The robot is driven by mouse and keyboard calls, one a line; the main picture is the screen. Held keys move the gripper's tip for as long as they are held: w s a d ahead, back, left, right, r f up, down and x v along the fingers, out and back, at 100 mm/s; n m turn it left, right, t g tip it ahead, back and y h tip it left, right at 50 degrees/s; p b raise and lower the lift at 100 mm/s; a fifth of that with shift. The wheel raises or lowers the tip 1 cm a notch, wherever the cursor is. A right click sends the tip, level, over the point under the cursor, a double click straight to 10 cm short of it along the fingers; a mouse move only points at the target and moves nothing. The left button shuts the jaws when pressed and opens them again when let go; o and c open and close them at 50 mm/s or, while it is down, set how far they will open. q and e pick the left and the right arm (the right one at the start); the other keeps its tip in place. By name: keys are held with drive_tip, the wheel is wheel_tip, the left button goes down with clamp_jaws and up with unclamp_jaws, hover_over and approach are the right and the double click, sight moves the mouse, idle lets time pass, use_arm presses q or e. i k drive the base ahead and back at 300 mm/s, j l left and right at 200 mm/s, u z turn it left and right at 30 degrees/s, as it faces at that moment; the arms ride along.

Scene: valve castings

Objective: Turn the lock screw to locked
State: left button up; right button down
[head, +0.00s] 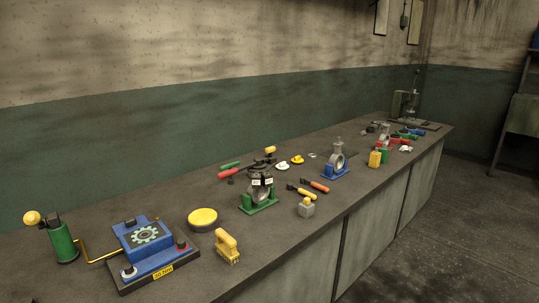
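A grey valve casting (262,189) with two small white labels sits in a green stand (262,208) near the middle of the bench. A second grey ring-shaped casting (337,158) stands upright in a blue stand (334,173) farther along to the right. A third, smaller casting (384,132) is at a red stand (381,143) farther back. I cannot make out a lock screw or its position on any of them at this size. Neither of my grippers shows in the head view.
The bench (185,265) runs from lower left to far right against a wall. A blue device (152,246) with a gear emblem, a green cylinder (63,244), a yellow round tin (203,218) and a yellow brush (227,246) stand at near left. Orange-handled tools (314,185) lie mid-bench.

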sight(270, 150)
drive_tip(key=i+l+u, duration=0.1)
drive_tip(key=i+l, duration=0.25)
drive_tip(key=l, duration=0.3)
drive_tip(key=i+l+u, duration=0.15)
drive_tip(key=i+l, duration=0.2)
drive_tip(key=l, duration=0.3)
drive_tip(key=i+j+u, duration=0.05)
